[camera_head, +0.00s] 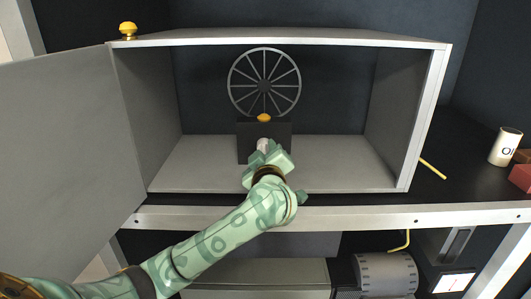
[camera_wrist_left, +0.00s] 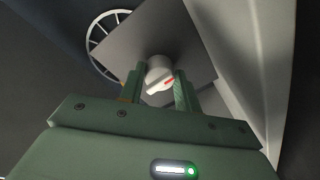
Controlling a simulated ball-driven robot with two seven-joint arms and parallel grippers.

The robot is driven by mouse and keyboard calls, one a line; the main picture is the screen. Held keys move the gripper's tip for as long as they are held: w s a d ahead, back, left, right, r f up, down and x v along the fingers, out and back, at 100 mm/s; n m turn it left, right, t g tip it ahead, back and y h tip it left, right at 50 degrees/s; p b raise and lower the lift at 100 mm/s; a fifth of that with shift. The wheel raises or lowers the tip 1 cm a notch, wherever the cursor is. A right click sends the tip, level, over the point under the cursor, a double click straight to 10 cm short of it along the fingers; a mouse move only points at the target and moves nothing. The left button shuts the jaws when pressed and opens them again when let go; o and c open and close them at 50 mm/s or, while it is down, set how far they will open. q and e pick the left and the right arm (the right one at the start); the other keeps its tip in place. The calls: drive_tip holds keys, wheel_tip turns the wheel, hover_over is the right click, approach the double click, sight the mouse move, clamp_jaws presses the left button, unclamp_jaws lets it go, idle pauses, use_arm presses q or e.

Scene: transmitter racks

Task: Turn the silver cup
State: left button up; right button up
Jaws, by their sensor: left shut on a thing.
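My right gripper is not in view.
A spoked wheel (camera_head: 264,86) stands behind the box, with a yellow knob (camera_head: 264,118) on the box top. The cabinet door (camera_head: 60,130) hangs open at left. Another yellow knob (camera_head: 128,30) sits on the cabinet's top. A white can (camera_head: 506,147) stands on the shelf at right.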

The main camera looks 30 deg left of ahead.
use_arm(q)
drive_tip(key=shift+f+m, duration=0.15)
drive_tip(key=shift+m, duration=0.85)
drive_tip(key=o, duration=1)
drive_tip(key=b+v, duration=0.1)
drive_tip(key=v, duration=1.5)
drive_tip(key=shift+s+b, duration=0.15)
drive_tip(key=shift+b, duration=0.25)
